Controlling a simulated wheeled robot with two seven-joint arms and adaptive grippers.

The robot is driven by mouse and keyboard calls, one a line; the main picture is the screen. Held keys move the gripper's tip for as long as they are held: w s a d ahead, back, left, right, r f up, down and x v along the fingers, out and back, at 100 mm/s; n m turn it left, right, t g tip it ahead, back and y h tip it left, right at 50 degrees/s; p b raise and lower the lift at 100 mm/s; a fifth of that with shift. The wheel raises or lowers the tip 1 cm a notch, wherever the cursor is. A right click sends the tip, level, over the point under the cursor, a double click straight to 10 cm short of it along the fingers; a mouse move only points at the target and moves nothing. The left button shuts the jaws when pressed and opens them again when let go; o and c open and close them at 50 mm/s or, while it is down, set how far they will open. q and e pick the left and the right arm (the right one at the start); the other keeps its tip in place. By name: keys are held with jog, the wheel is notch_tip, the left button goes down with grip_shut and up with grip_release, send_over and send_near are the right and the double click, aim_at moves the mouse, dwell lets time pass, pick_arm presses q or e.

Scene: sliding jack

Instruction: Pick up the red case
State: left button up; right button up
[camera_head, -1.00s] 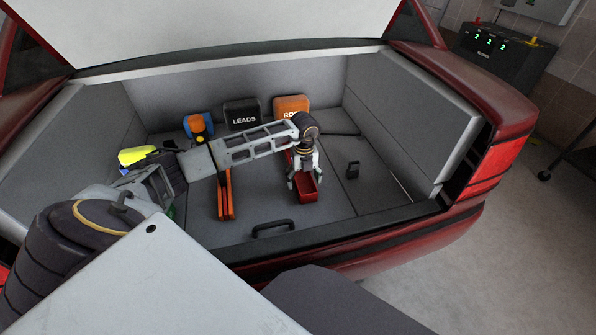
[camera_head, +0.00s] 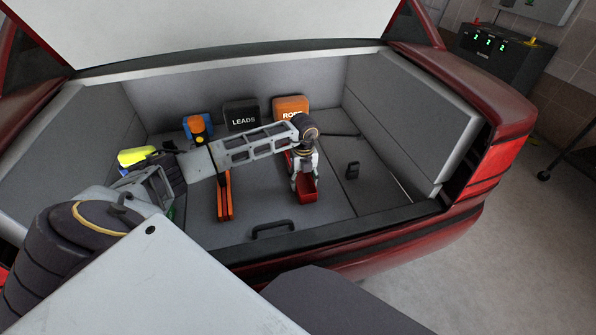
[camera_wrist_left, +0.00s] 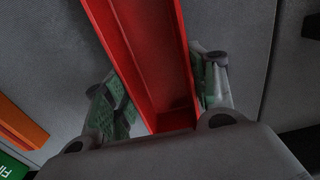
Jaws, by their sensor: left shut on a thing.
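The red case (camera_head: 307,190) is a long, narrow red box in the car boot. In the head view its near end shows below my left gripper (camera_head: 304,182), and my arm hides much of the rest. In the left wrist view the red case (camera_wrist_left: 145,45) runs between the two fingers of my left gripper (camera_wrist_left: 165,95), one on each side. The left gripper is shut on the case across its width. I cannot tell whether the case is clear of the boot floor. My right gripper is not in view.
An orange-and-black item (camera_head: 224,195) lies left of the case. A LEADS bag (camera_head: 241,114), an orange bag (camera_head: 291,104) and a blue-and-orange item (camera_head: 198,127) stand behind. A floor handle (camera_head: 272,228) lies in front. The boot floor (camera_head: 340,200) at right is mostly clear.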

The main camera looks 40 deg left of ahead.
pick_arm(q)
jog(key=shift+r, duration=0.7)
notch_tip(320, 180, up, 9)
jog(key=p, duration=0.2)
jog(key=shift+f, duration=0.2)
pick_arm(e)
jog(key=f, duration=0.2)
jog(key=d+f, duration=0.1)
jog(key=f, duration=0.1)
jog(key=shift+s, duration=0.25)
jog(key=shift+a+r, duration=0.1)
